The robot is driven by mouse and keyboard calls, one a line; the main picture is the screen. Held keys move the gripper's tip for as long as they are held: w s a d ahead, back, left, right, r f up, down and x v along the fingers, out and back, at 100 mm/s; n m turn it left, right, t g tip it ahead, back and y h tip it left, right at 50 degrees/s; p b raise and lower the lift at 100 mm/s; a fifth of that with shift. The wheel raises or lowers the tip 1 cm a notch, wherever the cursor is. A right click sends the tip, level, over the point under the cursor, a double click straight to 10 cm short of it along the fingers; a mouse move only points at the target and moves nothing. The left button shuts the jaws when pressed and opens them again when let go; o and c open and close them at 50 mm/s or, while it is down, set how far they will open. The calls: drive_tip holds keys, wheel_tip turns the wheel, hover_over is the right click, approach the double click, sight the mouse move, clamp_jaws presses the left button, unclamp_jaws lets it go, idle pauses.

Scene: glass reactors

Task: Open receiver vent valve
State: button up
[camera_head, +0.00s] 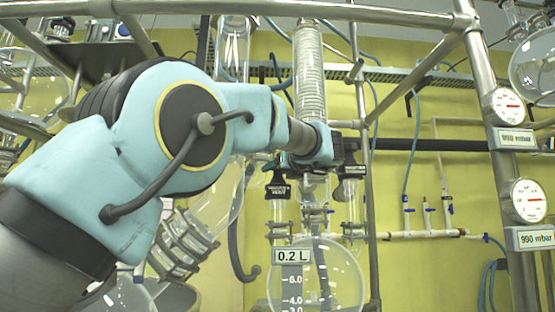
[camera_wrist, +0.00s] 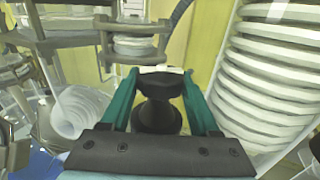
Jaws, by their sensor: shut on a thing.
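In the wrist view, the two teal fingers of my gripper (camera_wrist: 163,95) stand on either side of a black valve handle (camera_wrist: 158,110), shut on it. In the head view, my gripper (camera_head: 340,150) reaches in from the left, just below the coiled glass condenser. Two black labelled valve parts hang there, one at left (camera_head: 278,190) and one at right (camera_head: 347,190). Their label text is too small to read with certainty. Below them is a round glass receiver (camera_head: 340,275) with a 0.2 L readout.
The coiled condenser (camera_head: 310,75) rises close to my gripper; its ribbed glass also fills the right of the wrist view (camera_wrist: 265,75). Metal frame poles (camera_head: 365,120) stand close by on the right. Pressure gauges (camera_head: 525,200) are at the far right.

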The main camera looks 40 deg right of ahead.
drive_tip(key=n+y+p, duration=0.1)
drive_tip(key=y+p, duration=0.1)
drive_tip(key=p, duration=0.1)
drive_tip(key=shift+r+n+t+y, duration=0.2)
drive_tip(key=shift+n+t+y, duration=0.1)
drive_tip(key=shift+n+y, duration=0.1)
drive_tip(key=shift+f+y+p, duration=0.1)
drive_tip(key=shift+y+p, duration=0.2)
drive_tip(key=shift+p, duration=0.1)
drive_tip(key=shift+f+n+y, duration=0.15)
drive_tip(key=shift+n+y, duration=0.15)
drive_tip(key=shift+n, duration=0.1)
drive_tip(key=o, duration=1.1)
drive_tip(key=shift+a+f+b, duration=0.1)
drive_tip(key=shift+b, duration=0.5)
